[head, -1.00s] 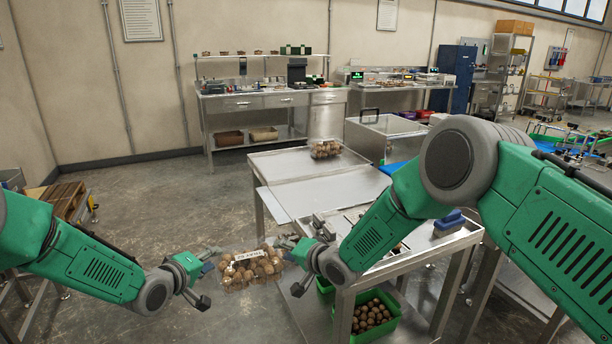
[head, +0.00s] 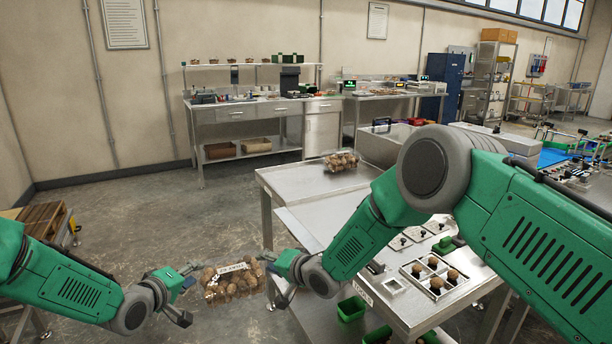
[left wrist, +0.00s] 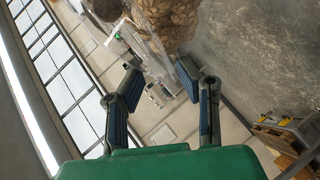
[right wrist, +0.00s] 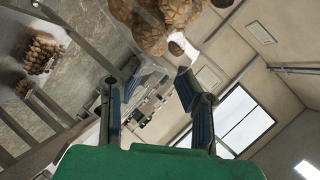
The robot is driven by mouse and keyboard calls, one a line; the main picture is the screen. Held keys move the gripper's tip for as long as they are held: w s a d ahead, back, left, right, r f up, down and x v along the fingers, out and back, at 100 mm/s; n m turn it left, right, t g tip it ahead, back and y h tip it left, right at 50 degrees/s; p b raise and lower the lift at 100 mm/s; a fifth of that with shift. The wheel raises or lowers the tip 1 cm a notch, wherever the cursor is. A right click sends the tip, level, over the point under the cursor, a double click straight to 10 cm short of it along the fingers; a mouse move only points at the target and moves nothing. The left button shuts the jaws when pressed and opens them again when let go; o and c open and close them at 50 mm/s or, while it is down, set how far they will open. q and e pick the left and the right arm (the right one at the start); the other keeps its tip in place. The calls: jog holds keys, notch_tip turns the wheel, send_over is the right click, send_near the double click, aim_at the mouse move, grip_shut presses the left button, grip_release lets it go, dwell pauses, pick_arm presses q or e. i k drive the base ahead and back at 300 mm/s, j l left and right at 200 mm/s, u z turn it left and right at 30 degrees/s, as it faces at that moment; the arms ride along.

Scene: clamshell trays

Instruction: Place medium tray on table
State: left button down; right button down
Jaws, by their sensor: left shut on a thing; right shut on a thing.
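A clear clamshell tray (head: 238,288) full of round brown produce, with a white label on top, hangs in the air between my two grippers, left of the near metal table (head: 300,184). My left gripper (head: 188,298) is shut on its left end and my right gripper (head: 274,281) on its right end. The tray's contents fill the top of the left wrist view (left wrist: 168,22) and the right wrist view (right wrist: 155,22). A second filled clamshell tray (head: 341,161) stands on the table's far part. My right arm hides part of the tabletop.
A sectioned box (head: 432,279) with brown pieces and several small metal plates lie on the table's near right part. Green bins (head: 351,309) sit below it. A pallet (head: 42,220) stands at left. The tabletop's far left part is clear.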

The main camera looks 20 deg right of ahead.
aim_at(293, 178)
jog(key=i+j, duration=1.9)
jog(key=i+j+z, duration=0.2)
jog(key=z, duration=0.15)
jog(key=i+j+z, duration=0.15)
jog(key=j+z, duration=0.15)
jog(key=j, duration=0.2)
